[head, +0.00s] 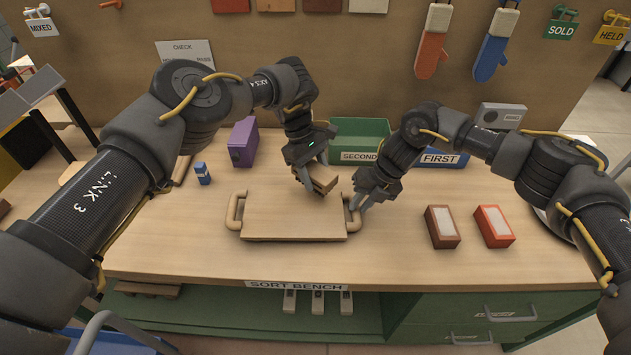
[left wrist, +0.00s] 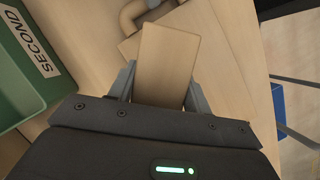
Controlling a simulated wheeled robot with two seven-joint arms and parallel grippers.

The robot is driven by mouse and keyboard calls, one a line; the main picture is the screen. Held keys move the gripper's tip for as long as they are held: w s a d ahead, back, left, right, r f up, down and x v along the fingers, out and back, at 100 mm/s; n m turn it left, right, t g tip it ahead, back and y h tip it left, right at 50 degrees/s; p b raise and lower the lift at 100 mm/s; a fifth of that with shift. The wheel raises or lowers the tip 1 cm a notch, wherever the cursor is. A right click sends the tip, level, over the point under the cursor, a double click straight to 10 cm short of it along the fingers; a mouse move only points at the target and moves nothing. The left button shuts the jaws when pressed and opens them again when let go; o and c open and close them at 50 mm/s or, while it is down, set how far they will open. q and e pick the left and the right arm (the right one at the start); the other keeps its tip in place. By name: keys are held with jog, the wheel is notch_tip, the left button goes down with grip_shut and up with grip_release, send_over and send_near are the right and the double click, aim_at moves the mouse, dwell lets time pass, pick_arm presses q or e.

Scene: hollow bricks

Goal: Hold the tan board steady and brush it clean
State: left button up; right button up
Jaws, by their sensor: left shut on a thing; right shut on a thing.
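The tan board (head: 290,222) lies flat on the bench, with a rounded handle at each end. My right gripper (head: 357,201) is shut on the board's right handle (head: 352,215). My left gripper (head: 313,181) is shut on a tan wooden block (head: 324,178), which looks like the brush. It holds the block over the board's back right part. In the left wrist view the block (left wrist: 167,60) sits between the two fingers, and a handle of the board (left wrist: 132,15) shows beyond it. The block's underside is hidden, so I cannot tell whether it touches the board.
A green bin marked SECOND (head: 360,135) and a blue bin marked FIRST (head: 440,159) stand behind. A brown brick (head: 442,227) and a red brick (head: 493,226) lie to the right. A purple box (head: 243,142) and a small blue item (head: 203,174) stand at back left.

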pick_arm(q)
jog(key=shift+r, duration=1.85)
pick_arm(e)
jog(key=shift+a, duration=0.1)
jog(key=o, duration=0.9)
jog(key=v, duration=1.2)
pick_arm(q)
jog(key=shift+f, duration=0.1)
pick_arm(e)
jog(key=shift+f, duration=0.1)
